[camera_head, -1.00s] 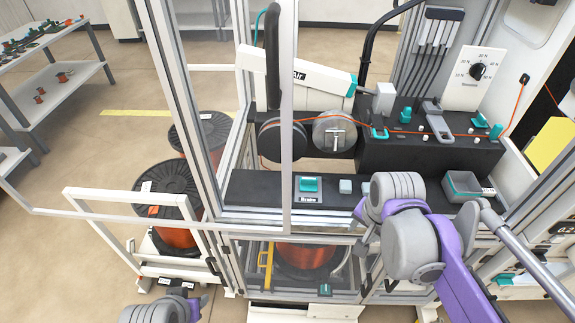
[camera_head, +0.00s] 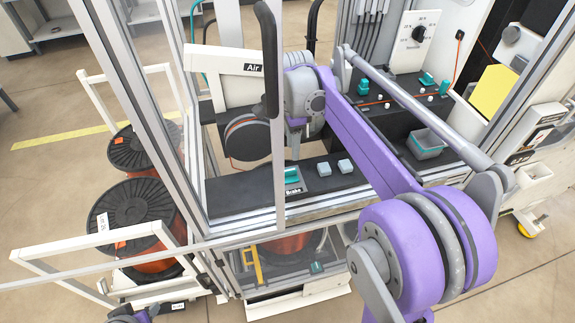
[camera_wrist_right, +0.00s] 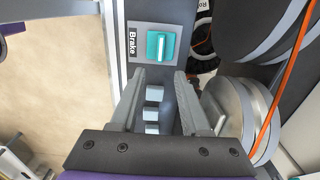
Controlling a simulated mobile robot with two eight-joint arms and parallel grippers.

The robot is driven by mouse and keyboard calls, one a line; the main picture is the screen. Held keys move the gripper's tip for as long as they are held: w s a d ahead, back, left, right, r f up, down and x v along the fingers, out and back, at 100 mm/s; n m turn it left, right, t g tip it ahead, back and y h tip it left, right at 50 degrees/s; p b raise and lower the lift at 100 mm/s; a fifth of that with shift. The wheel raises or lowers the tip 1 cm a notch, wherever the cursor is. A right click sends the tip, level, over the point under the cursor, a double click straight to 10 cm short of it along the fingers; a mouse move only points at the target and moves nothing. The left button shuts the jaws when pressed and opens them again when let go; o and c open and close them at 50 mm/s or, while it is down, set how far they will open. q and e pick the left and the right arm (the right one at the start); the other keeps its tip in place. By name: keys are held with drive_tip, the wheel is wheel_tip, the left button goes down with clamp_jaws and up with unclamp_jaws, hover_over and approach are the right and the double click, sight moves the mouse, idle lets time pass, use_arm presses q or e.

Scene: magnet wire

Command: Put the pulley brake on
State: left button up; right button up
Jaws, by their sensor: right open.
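The brake switch is a teal rocker (camera_head: 292,175) on a plate labelled "Brake", set in the dark top of the machine's front ledge. It also shows in the right wrist view, as a teal switch (camera_wrist_right: 160,46) just beyond my fingertips. My right gripper (camera_wrist_right: 160,78) is open and empty, its two fingers apart and pointing at the switch without visible contact. In the head view my right arm reaches over the ledge, and the gripper (camera_head: 295,150) is partly hidden by its wrist. Only a small part of my left arm shows at the bottom left edge.
Pale square buttons (camera_head: 324,169) sit beside the switch.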

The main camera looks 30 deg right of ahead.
sight(292, 170)
wheel_tip(292, 170, down, 9)
drive_tip(key=shift+r, duration=0.1)
idle(0.3)
clamp_jaws()
